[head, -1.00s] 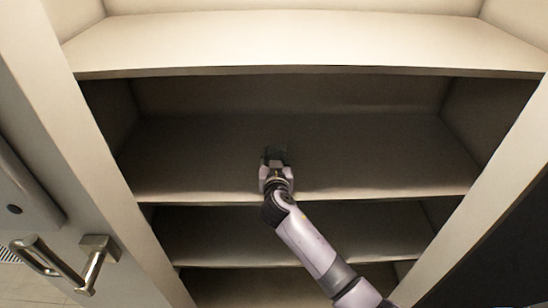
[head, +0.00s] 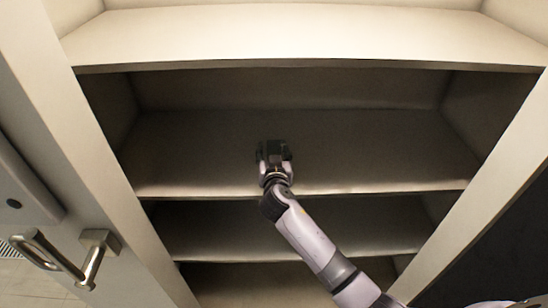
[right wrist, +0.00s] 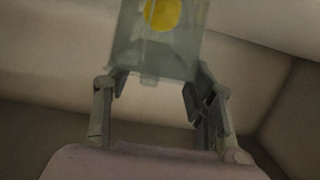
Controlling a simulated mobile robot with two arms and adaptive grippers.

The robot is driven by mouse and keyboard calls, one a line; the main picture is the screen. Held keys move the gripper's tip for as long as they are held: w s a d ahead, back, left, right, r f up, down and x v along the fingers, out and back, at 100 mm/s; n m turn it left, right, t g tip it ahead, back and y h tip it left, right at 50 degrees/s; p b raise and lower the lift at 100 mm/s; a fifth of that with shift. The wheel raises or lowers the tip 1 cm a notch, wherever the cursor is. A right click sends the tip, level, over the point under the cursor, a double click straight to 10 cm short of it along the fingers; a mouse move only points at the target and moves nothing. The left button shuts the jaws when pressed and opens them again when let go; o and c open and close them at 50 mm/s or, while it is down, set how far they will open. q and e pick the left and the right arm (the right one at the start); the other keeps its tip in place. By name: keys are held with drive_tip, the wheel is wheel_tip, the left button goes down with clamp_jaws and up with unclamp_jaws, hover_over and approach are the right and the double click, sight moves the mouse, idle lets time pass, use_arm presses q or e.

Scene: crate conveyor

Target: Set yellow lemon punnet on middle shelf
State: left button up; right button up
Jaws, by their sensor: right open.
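The lemon punnet (right wrist: 165,52) is a clear, greyish box with a yellow lemon (right wrist: 163,13) showing inside, at the top of the right wrist view. My right gripper (right wrist: 160,88) is open, its two fingers spread near the lower sides of the punnet. Whether they touch it I cannot tell. In the head view my right gripper (head: 273,152) is over the middle shelf (head: 370,150), left of its centre and behind its front edge. The punnet is not clearly visible there, being behind or within the dark gripper. My left gripper is not in view.
The upper shelf (head: 300,35) overhangs the back. Lower shelves (head: 340,228) lie below. The cabinet side walls (head: 490,110) bound the space. An open door with a metal handle (head: 65,262) stands at the left. The middle shelf is bare on both sides of my gripper.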

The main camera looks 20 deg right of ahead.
drive_tip(key=shift+s+a+r, duration=0.1)
drive_tip(key=shift+s, duration=0.2)
drive_tip(key=b+v, duration=0.2)
drive_tip(key=v, duration=0.8)
drive_tip(key=s+f+n+g+y, duration=0.2)
drive_tip(key=s+f, duration=0.4)
drive_tip(key=f, duration=0.8)
drive_tip(key=s+f+n+g+y, duration=0.1)
drive_tip(key=s+f+n+g, duration=0.15)
drive_tip(key=s+f, duration=0.7)
drive_tip(key=s+f+n+g+y, duration=0.1)
drive_tip(key=s+f+g+y, duration=0.15)
drive_tip(key=f, duration=1.45)
drive_tip(key=s+d+f+g, duration=0.2)
drive_tip(key=s+f, duration=0.3)
drive_tip(key=s, duration=0.5)
drive_tip(key=s+d+f+g+h, duration=0.1)
drive_tip(key=s+d+f+g, duration=0.1)
drive_tip(key=s+f, duration=0.4)
drive_tip(key=s+d+f+g, duration=0.2)
drive_tip(key=s+f, duration=0.4)
drive_tip(key=s, duration=0.9)
drive_tip(key=shift+s+d+f+g, duration=0.15)
drive_tip(key=shift+s+d+g, duration=0.2)
drive_tip(key=shift+g, duration=0.15)
drive_tip(key=shift+a+h, duration=0.1)
drive_tip(key=shift+h, duration=0.15)
